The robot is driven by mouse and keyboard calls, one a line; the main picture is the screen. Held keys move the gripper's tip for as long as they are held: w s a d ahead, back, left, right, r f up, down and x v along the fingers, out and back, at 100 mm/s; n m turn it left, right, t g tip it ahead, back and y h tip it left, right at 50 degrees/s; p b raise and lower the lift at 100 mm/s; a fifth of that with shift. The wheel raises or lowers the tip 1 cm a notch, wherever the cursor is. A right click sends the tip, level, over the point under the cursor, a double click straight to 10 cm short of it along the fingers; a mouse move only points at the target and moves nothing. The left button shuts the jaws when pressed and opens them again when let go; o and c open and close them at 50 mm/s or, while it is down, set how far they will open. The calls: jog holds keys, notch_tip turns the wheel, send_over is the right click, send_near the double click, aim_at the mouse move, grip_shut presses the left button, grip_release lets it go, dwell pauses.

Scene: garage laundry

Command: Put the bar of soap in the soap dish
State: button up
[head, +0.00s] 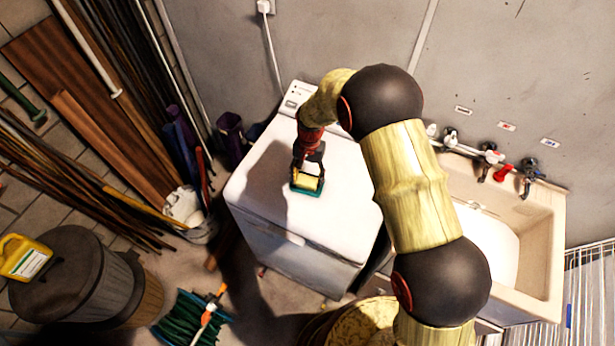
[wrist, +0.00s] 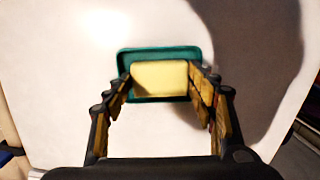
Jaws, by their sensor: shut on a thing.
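The bar of soap (wrist: 160,79) is a pale yellow block held between the fingers of my gripper (wrist: 160,85) in the wrist view. The soap dish (wrist: 160,52) is a teal rectangular tray on the white appliance top. In the wrist view the soap overlaps the dish, with the dish's far rim and side edges showing around it. In the head view the soap (head: 305,182) appears over or in the dish (head: 307,190), under my gripper (head: 308,172). I cannot tell whether the soap touches the dish floor.
The white washing machine top (head: 262,185) is otherwise clear around the dish. A utility sink (head: 545,235) with taps stands to the right. A lidded bin (head: 75,275), a green hose (head: 190,318) and leaning boards (head: 95,125) are to the left.

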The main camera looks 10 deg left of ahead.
jog(key=o, duration=1.3)
notch_tip(320, 180, up, 11)
jog(key=w, duration=0.1)
notch_tip(320, 180, up, 13)
jog(key=t, duration=0.2)
send_over(309, 176)
jog(key=s+d, duration=0.3)
jog(key=d, duration=0.5)
jog(key=s+d+r+n+t, duration=0.1)
jog(key=s+d+r+t, duration=0.2)
jog(key=s+d+r, duration=1.05)
jog(key=s+d+n+t, duration=0.1)
jog(key=s+d, duration=0.3)
jog(key=s, duration=0.6)
jog(key=shift+s+d+r+t+b, duration=0.3)
jog(key=shift+s+d+r+t, duration=0.05)
jog(key=shift+t, duration=0.15)
